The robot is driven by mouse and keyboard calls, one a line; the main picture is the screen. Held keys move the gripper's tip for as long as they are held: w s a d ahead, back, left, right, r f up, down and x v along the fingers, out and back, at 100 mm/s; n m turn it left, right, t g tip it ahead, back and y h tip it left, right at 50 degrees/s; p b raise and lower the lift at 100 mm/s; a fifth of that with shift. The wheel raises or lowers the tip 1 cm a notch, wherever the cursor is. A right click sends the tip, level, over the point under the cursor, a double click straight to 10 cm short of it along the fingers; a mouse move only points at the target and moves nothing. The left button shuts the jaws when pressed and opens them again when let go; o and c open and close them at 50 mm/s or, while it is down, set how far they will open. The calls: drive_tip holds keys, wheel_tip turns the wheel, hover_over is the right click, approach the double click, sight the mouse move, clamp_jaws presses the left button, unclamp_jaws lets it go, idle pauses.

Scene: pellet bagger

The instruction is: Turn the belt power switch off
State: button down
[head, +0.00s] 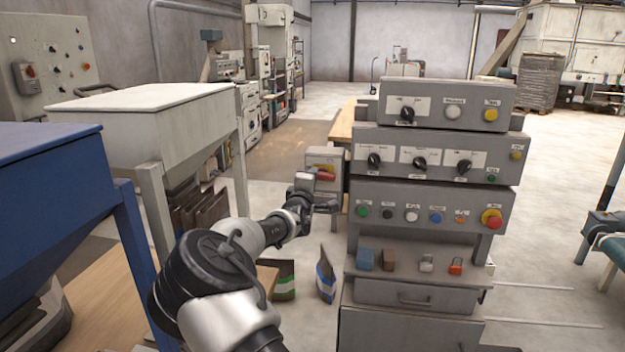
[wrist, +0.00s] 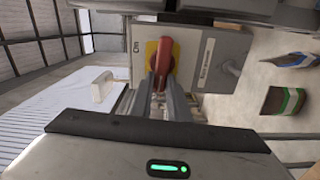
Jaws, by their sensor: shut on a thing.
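The belt power switch is a grey box with a red handle (wrist: 164,62) on a yellow plate (wrist: 151,52). In the wrist view the handle runs up and down the picture, with an "ON" label to its left. My gripper (wrist: 163,85) is shut on the lower part of the red handle, and its fingers hide that end. In the head view the switch box (head: 322,157) stands left of the grey control console, and the red handle (head: 325,174) looks roughly level. My fingertips are hard to make out there.
The grey control console (head: 430,160) with knobs and buttons stands close to the right of my arm. A blue hopper (head: 50,175) and a pale hopper (head: 150,120) stand on the left. Bags (head: 326,275) stand on the floor below the switch.

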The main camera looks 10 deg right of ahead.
drive_tip(key=shift+d+f+n, duration=0.15)
drive_tip(key=shift+d+n, duration=0.25)
drive_tip(key=shift+d, duration=0.1)
drive_tip(key=c, duration=1.7)
unclamp_jaws()
drive_tip(key=shift+a+r, duration=0.1)
drive_tip(key=shift+r, duration=0.15)
drive_tip(key=v, duration=1.7)
drive_tip(key=shift+s+a+f, duration=0.2)
drive_tip(key=shift+s, duration=0.05)
